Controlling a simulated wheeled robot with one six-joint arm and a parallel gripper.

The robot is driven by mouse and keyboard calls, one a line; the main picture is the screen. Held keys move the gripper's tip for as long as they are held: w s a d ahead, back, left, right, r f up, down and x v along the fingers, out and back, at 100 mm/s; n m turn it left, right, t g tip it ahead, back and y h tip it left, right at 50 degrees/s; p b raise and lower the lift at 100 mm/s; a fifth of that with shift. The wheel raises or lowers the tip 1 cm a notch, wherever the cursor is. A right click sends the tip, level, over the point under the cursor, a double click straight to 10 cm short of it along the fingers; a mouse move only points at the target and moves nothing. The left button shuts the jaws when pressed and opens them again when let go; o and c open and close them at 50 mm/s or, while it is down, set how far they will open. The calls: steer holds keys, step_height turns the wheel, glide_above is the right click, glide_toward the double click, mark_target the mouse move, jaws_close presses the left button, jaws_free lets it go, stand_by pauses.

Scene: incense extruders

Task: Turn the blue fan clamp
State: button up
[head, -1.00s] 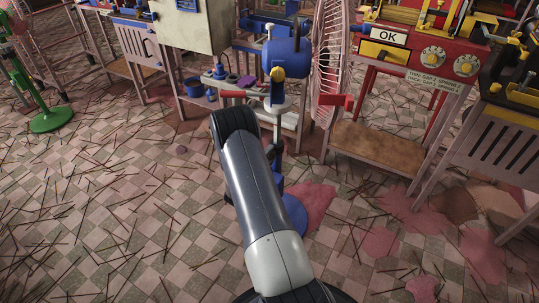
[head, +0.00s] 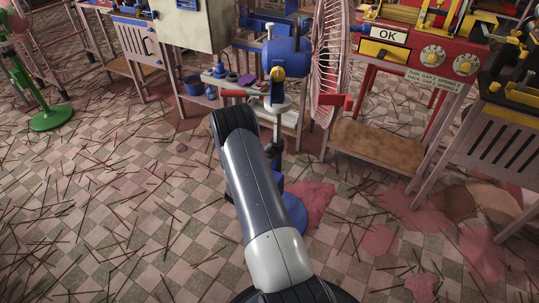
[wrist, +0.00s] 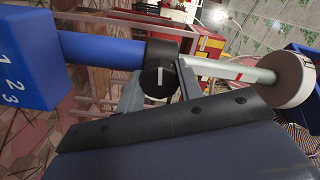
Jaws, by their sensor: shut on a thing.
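The blue fan (head: 287,57) stands in front of my arm in the head view, with a pink wire cage on its right. Its pale upper pole (head: 277,104) runs down beside my arm, and part of its blue base (head: 294,214) shows lower down. In the wrist view the black clamp knob (wrist: 160,68), with a white mark on its face, sits where the blue tube (wrist: 102,50) meets the pale pole (wrist: 228,69). My gripper (wrist: 160,82) is shut on the knob, with a grey finger on each side. My arm hides the gripper in the head view.
A blue box marked 1 2 3 (wrist: 28,58) is close on the left in the wrist view. A red machine with an OK sign (head: 388,35) stands on a table at the right. A green-based fan (head: 52,119) stands far left. Thin sticks litter the tiled floor.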

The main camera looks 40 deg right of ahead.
steer(key=o, duration=1)
steer(key=p+v, duration=0.1)
steer(key=v, duration=1)
steer(key=shift+w+p, duration=0.1)
steer(key=shift+p, duration=0.3)
steer(key=shift+d, duration=0.15)
steer(key=b+x, duration=0.2)
steer(key=x, duration=0.9)
steer(key=shift+m, duration=0.3)
steer(key=shift+a, duration=0.2)
